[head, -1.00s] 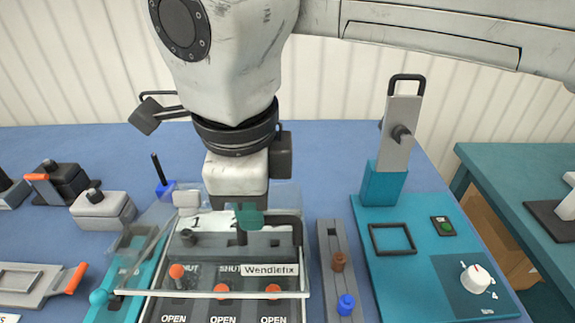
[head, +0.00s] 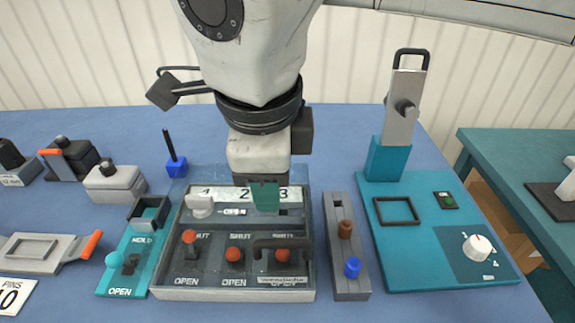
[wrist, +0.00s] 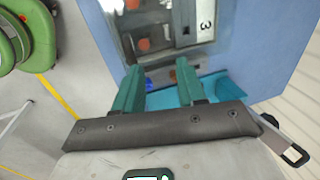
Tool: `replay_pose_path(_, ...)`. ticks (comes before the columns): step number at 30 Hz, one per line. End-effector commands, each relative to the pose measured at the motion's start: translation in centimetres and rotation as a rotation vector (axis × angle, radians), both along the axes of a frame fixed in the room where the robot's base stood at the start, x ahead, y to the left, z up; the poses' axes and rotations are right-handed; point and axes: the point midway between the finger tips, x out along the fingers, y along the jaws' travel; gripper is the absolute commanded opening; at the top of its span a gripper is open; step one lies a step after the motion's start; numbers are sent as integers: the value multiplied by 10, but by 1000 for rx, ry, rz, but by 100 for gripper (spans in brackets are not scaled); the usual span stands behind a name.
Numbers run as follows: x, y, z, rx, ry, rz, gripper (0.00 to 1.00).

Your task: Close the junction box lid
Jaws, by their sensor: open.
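The junction box (head: 163,270) is a grey box on the blue table with three red-knobbed levers marked SHUT and OPEN. Its clear lid (head: 283,279), with a dark handle (head: 283,243) and a name label, looks flat over the box, its front edge by the box's front. Any small gap cannot be told. My gripper (head: 264,196) is over the back part of the box, behind the handle. In the wrist view my gripper (wrist: 158,82) has its two green fingers apart with nothing between them. Part of the box shows beyond them.
A teal HOLD slide (head: 125,270) stands left of the box. A grey strip (head: 349,285) with brown and blue pegs stands right, then a teal panel (head: 450,275) with an upright handled lever (head: 402,110). Grey blocks (head: 115,183) are at left. Table in front is free.

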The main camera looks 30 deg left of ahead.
Motion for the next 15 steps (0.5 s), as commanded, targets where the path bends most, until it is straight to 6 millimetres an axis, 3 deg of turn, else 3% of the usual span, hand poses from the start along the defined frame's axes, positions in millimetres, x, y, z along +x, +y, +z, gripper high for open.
replay_pose_path(9, -8, -9, 58, 1, -3, -4, 40)
replay_pose_path(15, -12, -14, 86, 0, -3, -3, 40)
